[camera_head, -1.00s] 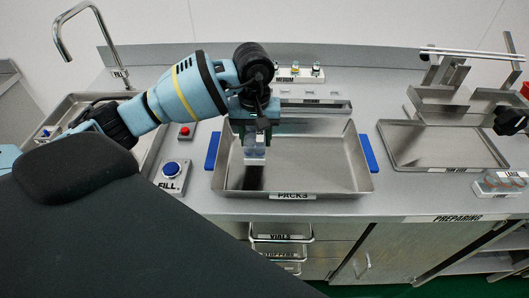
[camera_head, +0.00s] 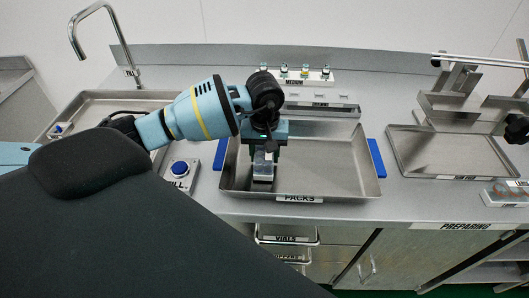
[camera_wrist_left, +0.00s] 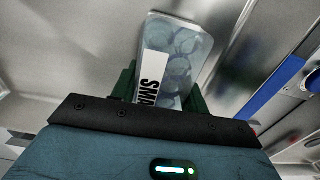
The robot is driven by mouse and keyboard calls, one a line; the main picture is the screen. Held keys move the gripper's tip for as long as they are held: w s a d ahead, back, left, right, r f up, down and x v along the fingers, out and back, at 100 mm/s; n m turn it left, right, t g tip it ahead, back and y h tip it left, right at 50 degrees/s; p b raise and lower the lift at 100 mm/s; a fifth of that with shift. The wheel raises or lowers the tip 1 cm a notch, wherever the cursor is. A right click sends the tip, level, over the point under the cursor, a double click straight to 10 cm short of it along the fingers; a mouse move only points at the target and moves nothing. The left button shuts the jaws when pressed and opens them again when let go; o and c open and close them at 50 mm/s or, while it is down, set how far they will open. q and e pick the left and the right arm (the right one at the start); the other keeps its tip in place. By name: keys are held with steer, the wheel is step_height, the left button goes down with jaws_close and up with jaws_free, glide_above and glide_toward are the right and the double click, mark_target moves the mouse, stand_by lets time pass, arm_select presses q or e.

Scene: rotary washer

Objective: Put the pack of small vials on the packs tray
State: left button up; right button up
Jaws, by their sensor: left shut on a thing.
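The pack of small vials (camera_head: 263,170) is a clear box with a white label. In the left wrist view the pack (camera_wrist_left: 174,62) shows round vials inside and the letters "SMA". My left gripper (camera_head: 264,156) is shut on the pack and holds it over the left part of the packs tray. The packs tray (camera_head: 330,170) is a shallow metal tray with blue handles and a "PACKS" label on its front. The pack is low, near the tray floor; I cannot tell whether it touches. My right gripper is not in view.
A sink (camera_head: 90,112) with a tap lies at the left. The FILL button box (camera_head: 180,174) is left of the tray. A rack of medium vials (camera_head: 298,77) stands behind. Another metal tray (camera_head: 450,155) and a pack of large vials (camera_head: 506,194) are at right. The tray's right part is empty.

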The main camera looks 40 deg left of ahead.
arm_select(q)
steer(key=shift+f, duration=0.35)
steer(key=o, duration=1)
steer(key=shift+o, duration=0.2)
steer(key=shift+r, duration=0.1)
steer(key=shift+r, duration=0.3)
step_height(320, 180, up, 12)
steer(key=shift+f, duration=0.1)
